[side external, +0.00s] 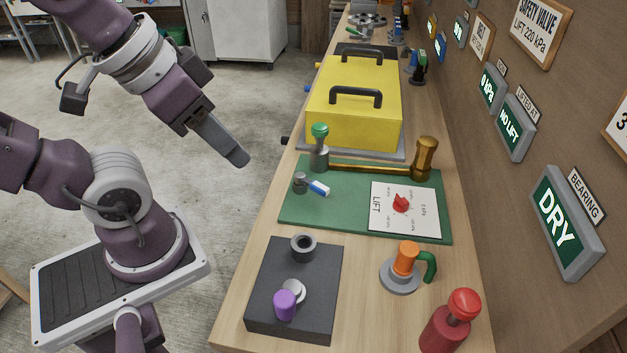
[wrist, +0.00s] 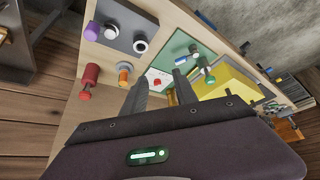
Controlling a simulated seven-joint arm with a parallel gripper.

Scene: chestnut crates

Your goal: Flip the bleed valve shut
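The small valve that looks like the bleed valve is a grey post with a white-and-blue lever (side external: 317,187) on the green board (side external: 290,214). Its lever points to the right and slightly toward the front in the side view. No label on it is readable. My gripper (side external: 238,158) is in the air to the left of the bench, apart from the valve. In the wrist view its two fingers (wrist: 160,82) are spread with nothing held between them. The fingers partly cover the green board there.
A green-knobbed post (side external: 319,142) stands just behind the lever, beside a brass piece (side external: 425,158). A white LIFT card (side external: 416,222) with a red pointer lies right. A yellow box (side external: 350,118) is behind. A dark block (side external: 262,285) and an orange-topped fitting (side external: 407,258) are nearer.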

